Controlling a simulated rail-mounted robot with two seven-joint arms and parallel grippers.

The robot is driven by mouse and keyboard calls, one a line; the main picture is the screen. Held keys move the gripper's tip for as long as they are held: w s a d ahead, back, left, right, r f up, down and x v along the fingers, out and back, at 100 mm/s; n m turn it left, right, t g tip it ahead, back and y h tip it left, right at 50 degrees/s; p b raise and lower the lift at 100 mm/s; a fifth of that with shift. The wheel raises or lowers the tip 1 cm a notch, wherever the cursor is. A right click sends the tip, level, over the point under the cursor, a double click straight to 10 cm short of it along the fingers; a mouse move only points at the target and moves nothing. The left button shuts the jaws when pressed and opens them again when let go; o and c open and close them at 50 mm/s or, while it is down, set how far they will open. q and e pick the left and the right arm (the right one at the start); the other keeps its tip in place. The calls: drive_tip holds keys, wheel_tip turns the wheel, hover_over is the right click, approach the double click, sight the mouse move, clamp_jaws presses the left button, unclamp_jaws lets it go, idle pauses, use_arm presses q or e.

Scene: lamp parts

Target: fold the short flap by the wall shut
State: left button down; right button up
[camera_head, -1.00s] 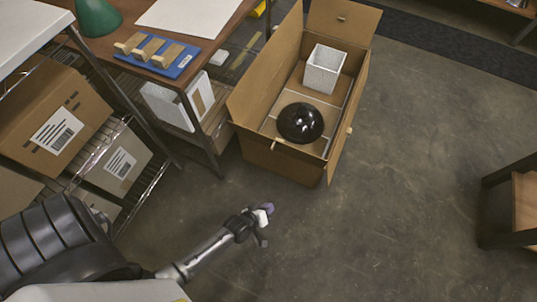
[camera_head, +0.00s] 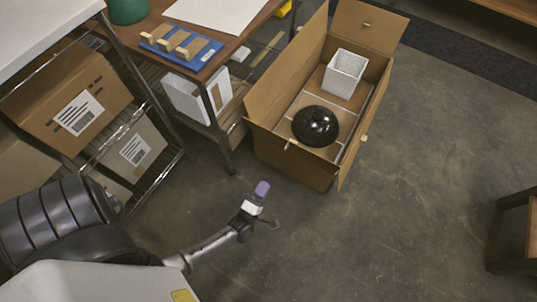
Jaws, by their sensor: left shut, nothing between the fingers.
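An open cardboard box (camera_head: 282,170) stands on the floor, upper middle of the head view. Its far short flap (camera_head: 368,26) stands open at the far end, near the dark floor strip. The long left flap (camera_head: 287,67) is raised and leans outward. The right flap (camera_head: 346,166) shows edge-on and hangs outward. The near short side's flap is hard to make out. Inside are a black dome (camera_head: 315,126) and a white square container (camera_head: 344,73). My left gripper (camera_head: 262,189) is shut and empty, in front of the box and apart from it. My right gripper is out of view.
A work table (camera_head: 228,48) with a blue tray (camera_head: 190,58) and a green lampshade (camera_head: 127,8) stands left of the box. A wire rack (camera_head: 150,170) holds cartons at the left. A dark wooden piece (camera_head: 515,235) stands at the right. Floor between is clear.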

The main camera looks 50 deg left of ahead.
sight(285, 149)
use_arm(q)
drive_tip(key=x, duration=1.3)
drive_tip(key=shift+s, duration=0.1)
